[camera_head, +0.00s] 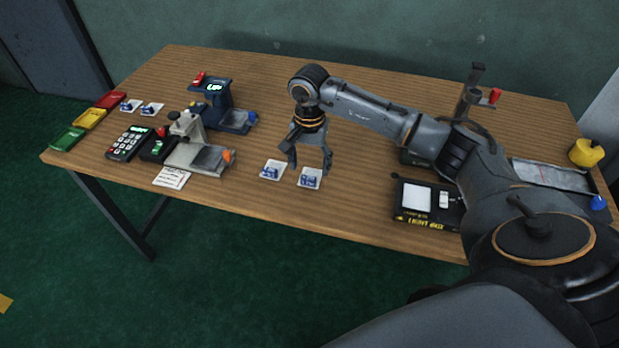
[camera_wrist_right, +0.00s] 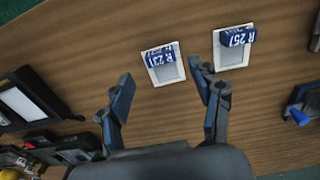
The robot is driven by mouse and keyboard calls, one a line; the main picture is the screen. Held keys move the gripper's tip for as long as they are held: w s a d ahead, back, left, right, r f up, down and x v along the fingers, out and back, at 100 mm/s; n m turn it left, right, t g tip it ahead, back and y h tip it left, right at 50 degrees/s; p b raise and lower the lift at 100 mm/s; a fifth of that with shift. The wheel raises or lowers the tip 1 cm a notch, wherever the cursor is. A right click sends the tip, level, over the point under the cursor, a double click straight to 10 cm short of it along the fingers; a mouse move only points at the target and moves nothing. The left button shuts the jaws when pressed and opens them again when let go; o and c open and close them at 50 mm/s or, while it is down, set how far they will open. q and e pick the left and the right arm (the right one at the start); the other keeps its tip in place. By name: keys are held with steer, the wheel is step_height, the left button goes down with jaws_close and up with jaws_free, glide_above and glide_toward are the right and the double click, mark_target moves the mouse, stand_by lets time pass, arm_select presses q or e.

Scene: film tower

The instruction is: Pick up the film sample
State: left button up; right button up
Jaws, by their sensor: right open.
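Two film samples lie flat near the table's front middle, white squares with blue labels. The right one in the head view (camera_head: 310,179) matches the one marked R 231 in the wrist view (camera_wrist_right: 165,70). The left one (camera_head: 271,170) is marked R 257 in the wrist view (camera_wrist_right: 232,56). My right gripper (camera_head: 309,164) points down, open and empty, above the R 231 sample. In the wrist view its fingers (camera_wrist_right: 163,84) spread to either side of that sample, apart from it. My left gripper is not in view.
Two more samples (camera_head: 140,107) lie at the left beside red (camera_head: 110,100), yellow (camera_head: 90,119) and green (camera_head: 67,139) trays. Devices (camera_head: 205,158) stand right of a keypad (camera_head: 128,143). A light box (camera_head: 428,205) sits right of my gripper. Bare wood surrounds the two near samples.

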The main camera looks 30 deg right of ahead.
mark_target(309, 177)
step_height(309, 177, down, 5)
steer(key=shift+a+r+p, duration=0.15)
steer(key=shift+r+p, duration=0.05)
steer(key=shift+p, duration=0.2)
steer(key=shift+c, duration=0.2)
steer(key=c, duration=1)
steer(key=shift+r, duration=0.1)
